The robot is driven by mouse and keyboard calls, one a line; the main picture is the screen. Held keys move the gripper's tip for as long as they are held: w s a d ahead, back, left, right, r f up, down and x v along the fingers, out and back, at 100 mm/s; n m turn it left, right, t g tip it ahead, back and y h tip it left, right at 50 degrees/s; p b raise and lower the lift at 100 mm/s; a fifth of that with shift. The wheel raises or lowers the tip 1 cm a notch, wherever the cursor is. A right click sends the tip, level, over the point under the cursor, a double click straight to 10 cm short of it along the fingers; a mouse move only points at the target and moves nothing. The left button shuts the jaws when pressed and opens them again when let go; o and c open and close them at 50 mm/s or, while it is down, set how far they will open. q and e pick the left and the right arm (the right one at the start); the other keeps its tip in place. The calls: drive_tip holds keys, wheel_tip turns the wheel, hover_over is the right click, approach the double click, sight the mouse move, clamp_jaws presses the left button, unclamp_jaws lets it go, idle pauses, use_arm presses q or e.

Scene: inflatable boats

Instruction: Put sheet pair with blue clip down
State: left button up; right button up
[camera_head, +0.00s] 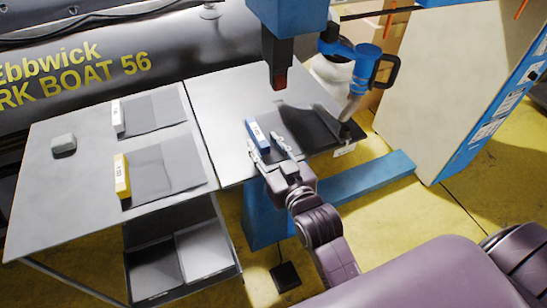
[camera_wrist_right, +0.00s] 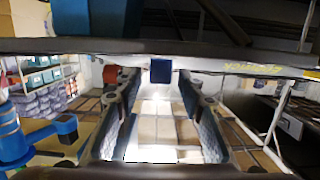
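The blue clip (camera_head: 258,134) lies on the left edge of a dark sheet pair (camera_head: 303,122) on the right-hand worktop. My right gripper (camera_head: 266,144) is at the near end of the blue clip, fingers spread. In the right wrist view the fingers (camera_wrist_right: 160,85) stand apart, with a small blue block (camera_wrist_right: 160,70) between their tips and a gap on each side; it looks like the clip's end. The exact contact in the head view is hard to tell. My left gripper is not in view.
On the left table (camera_head: 80,205) lie two more sheet pairs, with a white clip (camera_head: 117,115) and a yellow clip (camera_head: 122,176), and a grey block (camera_head: 64,145). A machine head (camera_head: 280,65) hangs above the right worktop (camera_head: 207,108). A large panel (camera_head: 440,85) stands right.

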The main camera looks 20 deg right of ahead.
drive_tip(key=shift+s+d+r+b, duration=0.15)
drive_tip(key=shift+s+r, duration=0.15)
drive_tip(key=shift+s, duration=1.3)
drive_tip(key=shift+s+a+r+b, duration=0.15)
drive_tip(key=shift+s+r, duration=0.1)
drive_tip(key=shift+s, duration=1.3)
drive_tip(key=shift+d, duration=0.1)
